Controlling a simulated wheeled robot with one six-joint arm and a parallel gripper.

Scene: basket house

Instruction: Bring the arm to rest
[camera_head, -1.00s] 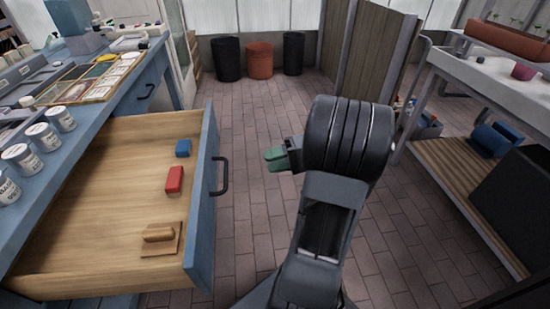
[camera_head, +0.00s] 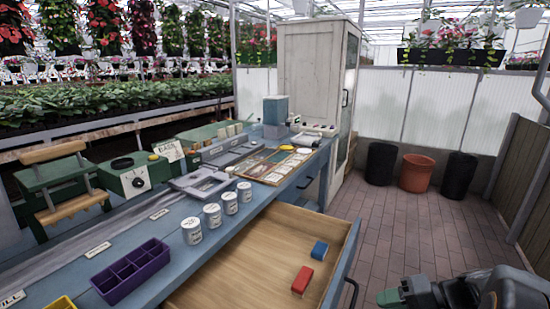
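My gripper (camera_head: 390,298) shows at the bottom edge of the head view, right of the open drawer, with green fingertips pointing left. Part of it and most of my arm are cut off by the frame edge. No held object shows at the fingertips, and the gap between them is not clear. The dark wrist of my arm lies at the bottom right corner, over the brick floor (camera_head: 420,225).
The open drawer (camera_head: 335,230) holds a blue block (camera_head: 319,250) and a red block (camera_head: 302,280). The blue bench (camera_head: 150,262) carries several white jars (camera_head: 191,225) and a purple divided tray (camera_head: 130,270). Several bins, one of them terracotta (camera_head: 416,173), stand at the back wall.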

